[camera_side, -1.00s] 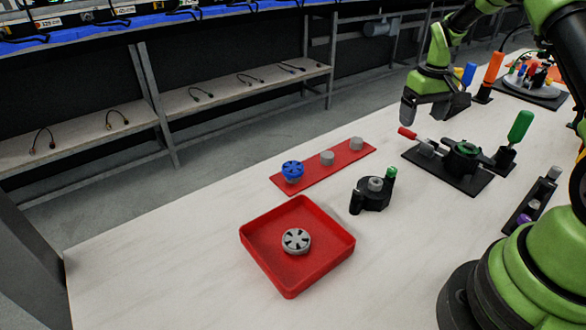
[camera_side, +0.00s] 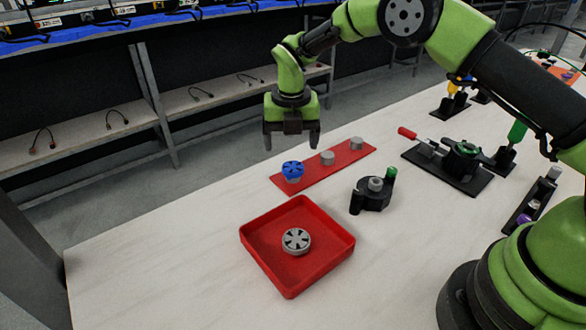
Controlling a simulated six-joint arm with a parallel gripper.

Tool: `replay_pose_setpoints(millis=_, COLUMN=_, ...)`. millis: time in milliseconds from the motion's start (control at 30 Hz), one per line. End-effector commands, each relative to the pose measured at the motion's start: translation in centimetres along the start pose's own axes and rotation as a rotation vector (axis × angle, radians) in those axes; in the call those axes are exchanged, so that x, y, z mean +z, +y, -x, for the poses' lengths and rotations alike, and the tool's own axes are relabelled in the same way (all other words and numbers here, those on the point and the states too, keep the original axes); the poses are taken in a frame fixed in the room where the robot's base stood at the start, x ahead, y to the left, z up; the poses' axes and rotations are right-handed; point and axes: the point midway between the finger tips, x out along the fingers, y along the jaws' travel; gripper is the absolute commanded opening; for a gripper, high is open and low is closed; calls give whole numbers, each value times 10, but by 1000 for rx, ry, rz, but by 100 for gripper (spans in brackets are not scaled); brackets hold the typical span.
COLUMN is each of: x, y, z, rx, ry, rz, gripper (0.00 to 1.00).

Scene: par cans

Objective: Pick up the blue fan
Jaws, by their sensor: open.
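The blue fan (camera_side: 292,169) is a small slotted blue disc. It sits on a grey cylinder at the left end of a red strip (camera_side: 314,177). My gripper (camera_side: 292,143) is open and empty, with its two fingers pointing down. It appears above the blue fan in the picture, apart from it. The exact gap in height and depth cannot be told from this one view. The blue fan is fully visible.
Two grey cylinders (camera_side: 327,158) (camera_side: 357,143) stand farther right on the strip. A red tray (camera_side: 268,266) in front holds a grey fan (camera_side: 296,240). A black fixture (camera_side: 372,192) stands right of the strip; a black clamp plate (camera_side: 448,167) lies beyond it.

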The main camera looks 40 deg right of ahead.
Motion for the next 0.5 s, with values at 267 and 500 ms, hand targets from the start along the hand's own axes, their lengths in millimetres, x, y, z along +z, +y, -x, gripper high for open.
replay_pose_setpoints(millis=267, x=1, y=-2, z=-29, rx=-2, ry=1, rz=-5, gripper=82)
replay_pose_setpoints(millis=500, x=3, y=-5, z=-65, rx=-1, ry=2, rz=-6, gripper=82)
